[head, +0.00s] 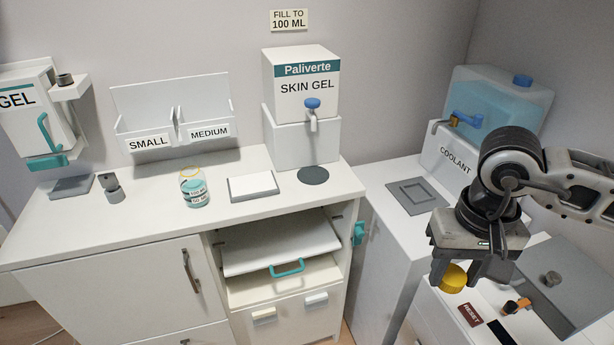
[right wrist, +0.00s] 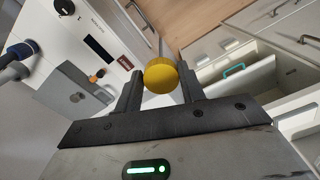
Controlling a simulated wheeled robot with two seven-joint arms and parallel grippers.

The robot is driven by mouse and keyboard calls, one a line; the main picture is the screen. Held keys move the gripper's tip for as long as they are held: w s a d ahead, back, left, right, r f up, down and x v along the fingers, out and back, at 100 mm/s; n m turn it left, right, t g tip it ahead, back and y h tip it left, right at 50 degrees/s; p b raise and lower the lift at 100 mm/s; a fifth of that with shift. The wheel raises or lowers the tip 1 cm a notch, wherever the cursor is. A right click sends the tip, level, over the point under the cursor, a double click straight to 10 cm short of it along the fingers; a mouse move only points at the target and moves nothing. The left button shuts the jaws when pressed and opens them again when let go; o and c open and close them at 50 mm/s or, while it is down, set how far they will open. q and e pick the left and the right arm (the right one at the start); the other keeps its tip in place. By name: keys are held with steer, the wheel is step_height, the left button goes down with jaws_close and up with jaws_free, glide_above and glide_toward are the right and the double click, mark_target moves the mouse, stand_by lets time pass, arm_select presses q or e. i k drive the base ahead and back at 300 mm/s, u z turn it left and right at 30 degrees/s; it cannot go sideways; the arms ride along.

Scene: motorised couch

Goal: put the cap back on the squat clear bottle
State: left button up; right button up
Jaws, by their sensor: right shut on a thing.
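The squat clear bottle (head: 194,189) stands upright on the white counter, with teal contents low inside, printed bands and a yellow ring at its open top. My right gripper (head: 468,278) is shut on a round yellow cap (head: 453,278). It holds the cap in the air over the right-hand unit, well to the right of the bottle and apart from it. In the right wrist view the cap (right wrist: 161,75) sits between the two fingertips. The bottle does not show in the right wrist view. My left gripper is not in view.
On the counter are a white-topped scale (head: 253,186), a dark round pad (head: 313,175) under the skin gel dispenser (head: 300,85), and a small grey item (head: 112,190) left of the bottle. A shelf (head: 280,248) sticks out below. The blue coolant tank (head: 500,95) stands behind my right arm.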

mark_target(192, 179)
steer(key=z, duration=0.1)
steer(key=i, duration=0.85)
steer(key=u, duration=1.45)
